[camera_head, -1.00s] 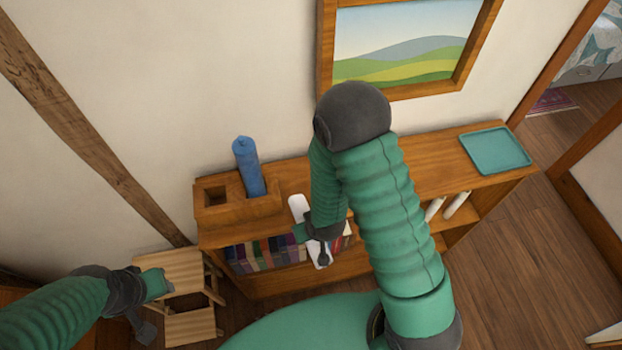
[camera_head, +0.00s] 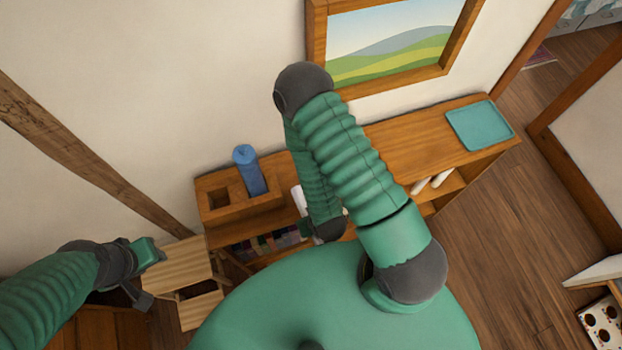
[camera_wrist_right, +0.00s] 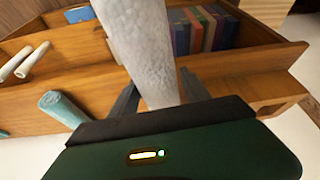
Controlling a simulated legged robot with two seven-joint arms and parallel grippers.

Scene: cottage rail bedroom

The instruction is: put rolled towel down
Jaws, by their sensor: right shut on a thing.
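A white rolled towel (camera_wrist_right: 142,50) with a bumpy surface stands between the fingers of my right gripper (camera_wrist_right: 158,92), which is shut on it. In the head view only a white sliver of the towel (camera_head: 298,200) shows beside my right forearm, in front of the shelf unit.
The low wooden shelf unit (camera_head: 400,135) runs along the wall. On top are a wooden holder (camera_head: 215,212) with a blue roll (camera_head: 248,172) and a teal tray (camera_head: 480,126). Books (camera_wrist_right: 205,28) and white rolls (camera_wrist_right: 32,62) sit on its shelves. A teal roll (camera_wrist_right: 62,108) shows nearby.

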